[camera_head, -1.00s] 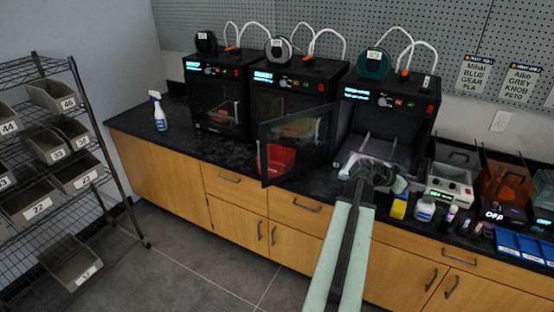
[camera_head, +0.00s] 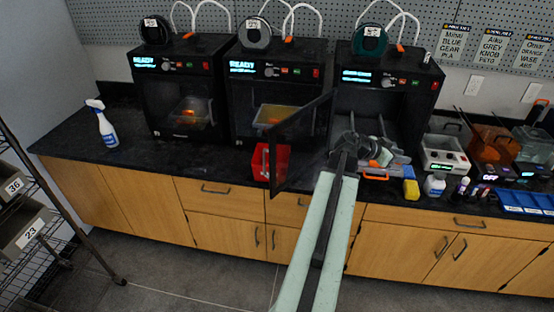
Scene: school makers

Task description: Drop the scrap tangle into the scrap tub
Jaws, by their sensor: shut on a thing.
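A red tub (camera_head: 281,160), which I take to be the scrap tub, stands on the black counter, partly behind the open tinted door of the right printer. My gripper (camera_head: 357,143) is in front of that printer, to the right of the tub and apart from it in the picture. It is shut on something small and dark. This is probably the scrap tangle, but its shape is lost against the jaws and the dark printer. Whether anything lies in the tub cannot be seen.
The open printer door (camera_head: 303,143) juts out between the tub and my gripper. Two closed printers (camera_head: 184,88) stand left, with a spray bottle (camera_head: 104,127) beyond. A yellow block (camera_head: 411,189), a white jar (camera_head: 434,186) and a blue tray (camera_head: 524,202) crowd the right.

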